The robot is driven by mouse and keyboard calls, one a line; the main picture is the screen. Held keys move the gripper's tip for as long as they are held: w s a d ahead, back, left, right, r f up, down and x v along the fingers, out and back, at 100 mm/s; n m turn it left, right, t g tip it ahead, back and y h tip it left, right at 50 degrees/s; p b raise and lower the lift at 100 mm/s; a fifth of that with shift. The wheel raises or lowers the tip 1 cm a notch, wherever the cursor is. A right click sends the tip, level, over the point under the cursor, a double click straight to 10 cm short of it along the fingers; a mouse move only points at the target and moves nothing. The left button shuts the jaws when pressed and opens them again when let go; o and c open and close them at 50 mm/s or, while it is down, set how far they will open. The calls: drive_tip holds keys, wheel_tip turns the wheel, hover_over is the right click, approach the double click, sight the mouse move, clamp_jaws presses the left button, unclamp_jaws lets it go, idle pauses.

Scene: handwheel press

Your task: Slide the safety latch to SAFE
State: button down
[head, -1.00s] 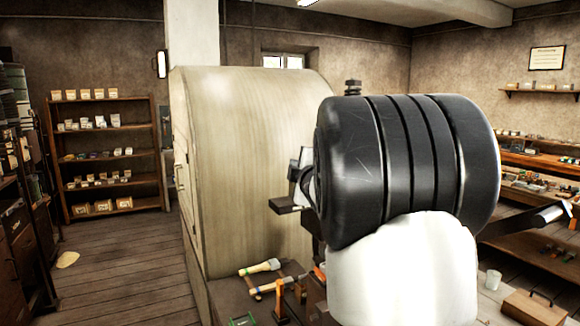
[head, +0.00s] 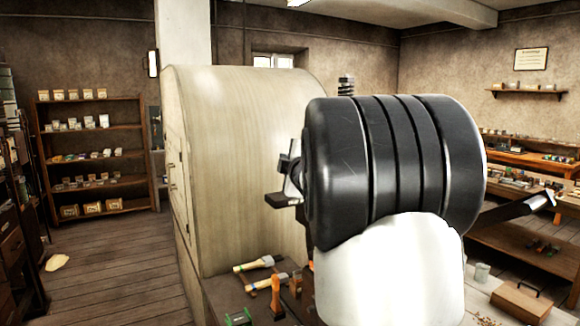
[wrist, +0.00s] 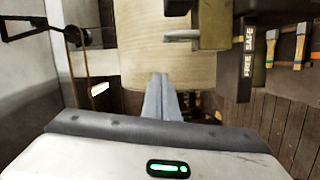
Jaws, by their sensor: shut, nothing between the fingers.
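A dark plate (wrist: 246,62) with the small white words SAFE and FREE stands at the upper right in the wrist view. Just left of its upper part is an olive block (wrist: 213,22) with a pale grey pin (wrist: 181,35) pointing left; this looks like the latch. Which word it lines up with I cannot tell surely. My gripper (wrist: 160,78) is shut and empty, below and left of the pin in the picture, apart from it.
A large cream rounded housing (head: 240,150) stands left of my arm. Brushes (head: 255,264) lie on the dark bench in front. They also show at the right in the wrist view.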

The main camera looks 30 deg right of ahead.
drive_tip(key=b+v, duration=0.1)
drive_tip(key=v, duration=0.8)
drive_tip(key=shift+s+d, duration=0.15)
drive_tip(key=shift+d, duration=0.1)
